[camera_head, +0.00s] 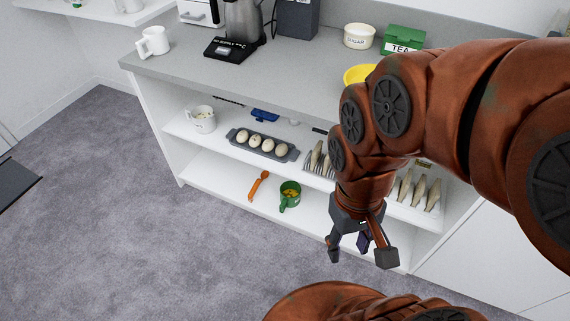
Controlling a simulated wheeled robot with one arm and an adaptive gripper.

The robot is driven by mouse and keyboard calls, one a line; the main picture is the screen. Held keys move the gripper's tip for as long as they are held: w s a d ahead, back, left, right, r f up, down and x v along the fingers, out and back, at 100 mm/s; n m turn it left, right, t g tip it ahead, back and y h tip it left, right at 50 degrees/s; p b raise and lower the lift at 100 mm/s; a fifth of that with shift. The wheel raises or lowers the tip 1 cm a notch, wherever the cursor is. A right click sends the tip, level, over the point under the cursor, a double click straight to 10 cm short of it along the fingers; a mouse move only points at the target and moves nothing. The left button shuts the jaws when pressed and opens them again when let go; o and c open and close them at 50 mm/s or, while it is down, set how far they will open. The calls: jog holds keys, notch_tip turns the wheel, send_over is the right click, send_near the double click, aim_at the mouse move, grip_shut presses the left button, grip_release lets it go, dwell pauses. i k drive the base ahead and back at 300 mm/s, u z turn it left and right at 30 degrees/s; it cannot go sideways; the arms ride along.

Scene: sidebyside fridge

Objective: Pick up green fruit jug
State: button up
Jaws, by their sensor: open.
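The green fruit jug (290,195) stands on the bottom white shelf, with yellowish contents showing at its top and a handle towards the lower left. My gripper (360,255) is open, with its fingers spread and pointing down. It appears in front of the shelf unit, to the right of the jug and lower in the picture. Nothing shows between the fingers. The jug is fully visible and apart from the gripper.
An orange utensil (259,185) lies left of the jug. Above, the middle shelf holds an egg tray (235,139), a white mug (201,120) and racks (311,160), partly behind my arm. The counter (165,68) carries kitchen items.

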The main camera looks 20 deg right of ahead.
aim_at(290, 191)
jog(key=z, duration=0.85)
jog(key=k, duration=1.3)
jog(key=u, duration=0.55)
jog(key=i, duration=0.45)
jog(key=u, duration=0.7)
jog(key=i, duration=0.9)
jog(key=z, duration=0.4)
